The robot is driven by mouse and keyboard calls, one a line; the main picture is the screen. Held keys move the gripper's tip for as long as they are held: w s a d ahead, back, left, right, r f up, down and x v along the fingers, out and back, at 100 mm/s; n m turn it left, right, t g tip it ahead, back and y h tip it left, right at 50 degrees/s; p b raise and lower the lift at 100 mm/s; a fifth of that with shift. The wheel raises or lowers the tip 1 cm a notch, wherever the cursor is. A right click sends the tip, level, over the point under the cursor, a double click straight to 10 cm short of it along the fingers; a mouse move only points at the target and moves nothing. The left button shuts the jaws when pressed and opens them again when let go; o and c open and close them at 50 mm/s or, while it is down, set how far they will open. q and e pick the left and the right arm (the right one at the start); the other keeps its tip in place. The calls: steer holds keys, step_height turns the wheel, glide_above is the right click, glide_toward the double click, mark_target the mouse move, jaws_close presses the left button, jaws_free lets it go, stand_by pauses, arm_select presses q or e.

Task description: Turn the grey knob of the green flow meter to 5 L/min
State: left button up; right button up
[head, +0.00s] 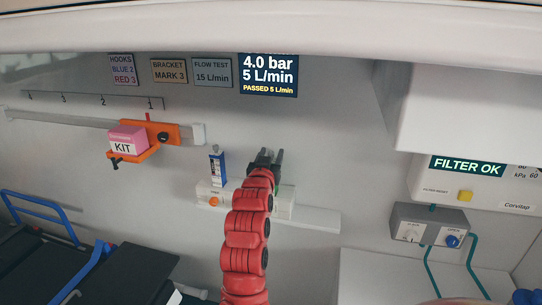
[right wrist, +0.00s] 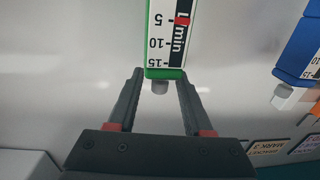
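The green flow meter (right wrist: 166,42) shows in the right wrist view, with a white scale marked 5, 10 and 15 L/min. Its red marker (right wrist: 182,21) is at about the 5 mark. The grey knob (right wrist: 160,87) sticks out at its end, between my right gripper's fingers near their tips. The right gripper (right wrist: 159,75) is open, with a gap on both sides of the knob. In the head view, my right gripper (head: 266,155) is at the wall and hides the green meter. The wall display (head: 269,75) reads 4.0 bar, 5 L/min, PASSED 5 L/min. My left gripper is out of view.
A blue flow meter (head: 218,168) stands left of my right gripper. An orange bracket (head: 165,134) with a pink kit box (head: 127,140) hangs on the left rail. A white unit with a FILTER OK screen (head: 467,167) and a grey valve box (head: 429,231) are right.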

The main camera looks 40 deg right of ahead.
steer(key=shift+s+a, duration=0.1)
steer(key=b+v, duration=0.6)
steer(key=v, duration=1.1)
steer(key=shift+a+r, duration=0.1)
